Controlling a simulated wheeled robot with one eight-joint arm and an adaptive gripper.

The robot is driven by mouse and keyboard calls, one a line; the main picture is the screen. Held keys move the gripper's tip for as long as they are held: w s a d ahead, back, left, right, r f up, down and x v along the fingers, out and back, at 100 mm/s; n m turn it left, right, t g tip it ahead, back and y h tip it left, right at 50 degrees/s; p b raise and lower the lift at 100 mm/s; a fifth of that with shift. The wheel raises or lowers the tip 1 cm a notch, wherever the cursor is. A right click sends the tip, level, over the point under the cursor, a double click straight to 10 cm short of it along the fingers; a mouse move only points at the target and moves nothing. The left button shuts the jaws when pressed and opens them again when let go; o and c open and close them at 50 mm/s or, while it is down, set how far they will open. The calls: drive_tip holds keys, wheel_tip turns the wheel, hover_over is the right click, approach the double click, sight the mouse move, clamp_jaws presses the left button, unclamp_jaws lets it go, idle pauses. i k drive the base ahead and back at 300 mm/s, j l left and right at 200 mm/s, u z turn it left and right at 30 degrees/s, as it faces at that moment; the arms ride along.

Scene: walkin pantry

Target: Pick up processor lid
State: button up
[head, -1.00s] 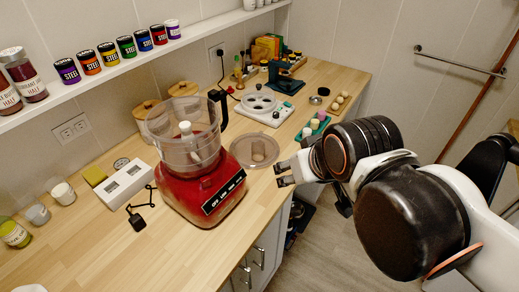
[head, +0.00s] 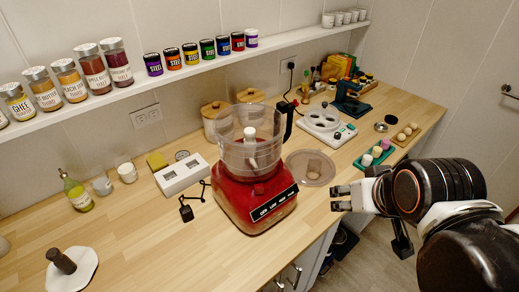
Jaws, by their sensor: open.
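The processor has a clear open bowl with a white hub and a black handle. My gripper (head: 338,199) is open and empty, with its fingers pointing left. In the picture it is below and right of the lid, near the counter's front edge, and apart from it. Its exact height above the counter is hard to tell.
A white egg cooker (head: 343,135) is behind the lid. A teal tray (head: 376,154) with small cups is to its right. A white two-slot device (head: 181,176) and a black item (head: 187,213) are left of the processor. A white board (head: 72,270) is front left. Jars line the shelf (head: 190,74).

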sight(309, 167)
drive_tip(key=i+l+z, duration=0.1)
drive_tip(key=z, duration=0.25)
drive_tip(key=i+z, duration=0.35)
drive_tip(key=k, duration=0.05)
